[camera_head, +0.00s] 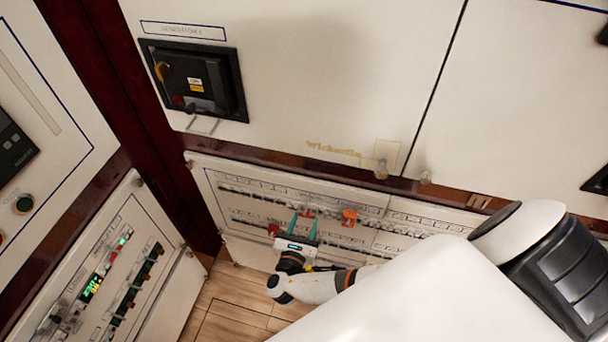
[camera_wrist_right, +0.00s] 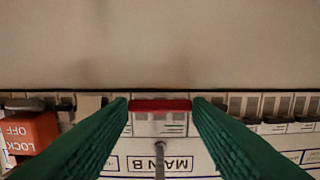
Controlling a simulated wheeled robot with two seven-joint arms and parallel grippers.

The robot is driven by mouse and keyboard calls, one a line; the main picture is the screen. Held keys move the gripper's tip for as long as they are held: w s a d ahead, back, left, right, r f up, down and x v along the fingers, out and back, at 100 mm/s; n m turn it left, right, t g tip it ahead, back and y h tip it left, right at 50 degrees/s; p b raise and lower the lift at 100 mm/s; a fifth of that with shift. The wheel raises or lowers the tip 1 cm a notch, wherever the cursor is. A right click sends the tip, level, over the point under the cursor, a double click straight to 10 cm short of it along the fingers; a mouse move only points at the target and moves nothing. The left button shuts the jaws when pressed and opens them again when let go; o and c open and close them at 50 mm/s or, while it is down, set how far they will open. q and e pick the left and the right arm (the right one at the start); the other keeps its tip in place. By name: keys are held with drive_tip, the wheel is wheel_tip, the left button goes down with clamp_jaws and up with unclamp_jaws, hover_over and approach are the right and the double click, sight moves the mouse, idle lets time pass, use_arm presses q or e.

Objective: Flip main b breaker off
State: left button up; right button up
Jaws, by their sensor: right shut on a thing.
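The main b breaker has a red toggle (camera_wrist_right: 160,105) in the right wrist view, above an upside-down "MAIN B" label (camera_wrist_right: 157,163). In the head view the red toggle (camera_head: 309,212) is small, on the low breaker panel (camera_head: 262,252). My right gripper (camera_head: 304,223) reaches the panel with its green fingers pointing at it. In the right wrist view its fingertips (camera_wrist_right: 161,104) are at both ends of the red toggle, shut on it. My left gripper is not in view.
An orange "LOCK OFF" piece (camera_wrist_right: 30,133) sits beside the fingers in the right wrist view; the head view shows an orange piece (camera_head: 349,217) right of my gripper. Rows of breakers flank it. A cabinet with green displays (camera_head: 92,288) stands at lower left.

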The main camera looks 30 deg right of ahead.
idle(0.5)
drive_tip(key=o, duration=1)
drive_tip(key=v, duration=0.6)
drive_tip(key=b+v, duration=0.1)
drive_tip(key=v, duration=0.5)
drive_tip(key=shift+f, duration=0.25)
